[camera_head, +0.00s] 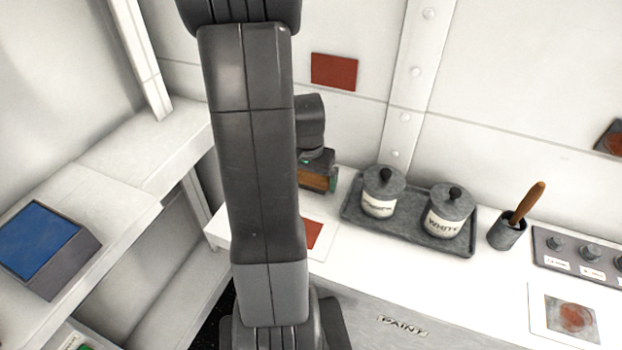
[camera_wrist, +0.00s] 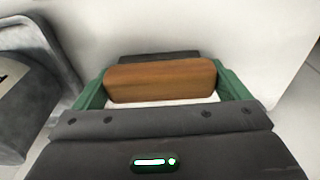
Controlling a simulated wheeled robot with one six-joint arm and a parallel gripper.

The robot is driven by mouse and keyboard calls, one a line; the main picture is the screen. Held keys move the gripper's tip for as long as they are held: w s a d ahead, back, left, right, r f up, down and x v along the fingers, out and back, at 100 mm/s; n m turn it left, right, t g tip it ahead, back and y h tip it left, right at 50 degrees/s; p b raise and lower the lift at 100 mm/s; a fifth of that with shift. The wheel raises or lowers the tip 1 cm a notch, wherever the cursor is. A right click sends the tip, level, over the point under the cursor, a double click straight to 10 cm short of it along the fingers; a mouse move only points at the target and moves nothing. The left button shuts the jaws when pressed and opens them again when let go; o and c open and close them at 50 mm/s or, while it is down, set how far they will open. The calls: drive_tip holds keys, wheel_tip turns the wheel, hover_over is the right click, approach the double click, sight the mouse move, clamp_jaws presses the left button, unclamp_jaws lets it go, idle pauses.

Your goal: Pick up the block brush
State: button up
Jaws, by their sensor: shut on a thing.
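The block brush has a brown wooden body and shows between the jaws in the wrist view (camera_wrist: 160,82). A dark strip shows along its far side there. My gripper (camera_wrist: 163,88) is shut on the brush, with a green finger at each end of it. In the head view, the brush (camera_head: 316,181) shows in my gripper (camera_head: 318,172), close to the back wall and left of the grey tray. My arm hides part of the counter there. I cannot tell whether the brush touches the counter.
The grey tray (camera_head: 408,233) holds two lidded jars, one (camera_head: 380,195) nearest my gripper. Right of it stand a small pot (camera_head: 506,234) with a wooden-handled tool and a rack of small pots (camera_head: 590,257). A red-marked sheet (camera_head: 313,234) lies on the counter below the brush.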

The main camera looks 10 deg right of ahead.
sight(311, 174)
wheel_tip(311, 174, up, 10)
drive_tip(key=shift+r, duration=0.1)
idle(0.4)
drive_tip(key=shift+o, duration=1.3)
drive_tip(key=shift+c, duration=0.6)
